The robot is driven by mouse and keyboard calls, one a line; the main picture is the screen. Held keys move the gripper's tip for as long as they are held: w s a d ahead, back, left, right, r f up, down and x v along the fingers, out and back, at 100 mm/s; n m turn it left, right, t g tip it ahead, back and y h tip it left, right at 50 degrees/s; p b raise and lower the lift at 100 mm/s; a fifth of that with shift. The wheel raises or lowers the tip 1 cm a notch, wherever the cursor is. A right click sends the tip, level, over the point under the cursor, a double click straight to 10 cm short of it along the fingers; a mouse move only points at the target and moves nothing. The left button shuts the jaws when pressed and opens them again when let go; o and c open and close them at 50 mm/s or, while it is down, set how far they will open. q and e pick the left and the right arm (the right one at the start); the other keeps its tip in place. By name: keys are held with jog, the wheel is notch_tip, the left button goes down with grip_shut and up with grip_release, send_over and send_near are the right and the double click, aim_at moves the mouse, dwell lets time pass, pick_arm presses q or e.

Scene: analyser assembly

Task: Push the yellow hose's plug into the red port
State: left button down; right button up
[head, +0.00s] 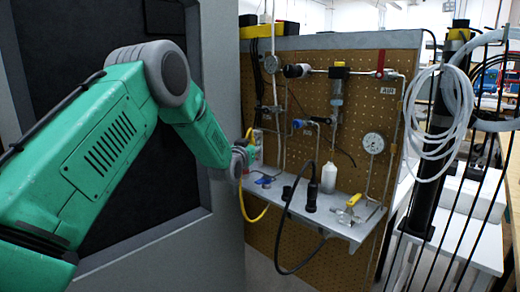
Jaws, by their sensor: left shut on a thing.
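My left gripper (246,153) is at the end of the green arm, in front of the left edge of the pegboard. It is small and partly hidden by its own wrist. The yellow hose (243,203) runs up to the gripper and hangs below it in a loop towards the shelf. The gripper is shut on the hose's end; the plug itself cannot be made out. I cannot make out a red port in this view. My right gripper is not in view.
A pegboard (270,230) carries pipes, gauges and a red valve handle (381,62). Its shelf (330,226) holds a white bottle (328,178), a black cylinder (312,190) and small fittings. A black hose (281,245) hangs over the shelf. A grey cabinet (215,235) stands left; white tubing (436,110) hangs right.

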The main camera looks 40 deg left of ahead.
pick_arm(q)
jog(key=shift+w+a+f+b, duration=0.1)
jog(key=shift+a+f+b, duration=0.25)
jog(key=shift+a, duration=0.5)
jog(key=shift+w+a+f+b, duration=0.2)
jog(key=shift+a+f, duration=0.2)
jog(key=shift+a, duration=0.45)
jog(key=shift+w+a+f+b, duration=0.1)
jog(key=shift+a+f+b, duration=0.25)
jog(key=shift+a, duration=0.5)
jog(key=shift+f, duration=0.2)
jog(key=shift+w+f, duration=0.25)
jog(key=shift+f, duration=0.3)
jog(key=shift+a+f, duration=0.1)
jog(key=shift+f, duration=0.05)
jog(key=shift+f, duration=0.1)
jog(key=shift+f+b, duration=0.4)
jog(key=shift+f, duration=0.05)
jog(key=shift+f+b, duration=0.3)
jog(key=shift+f, duration=0.25)
jog(key=c, duration=1.4)
grip_release()
jog(key=shift+o, duration=0.2)
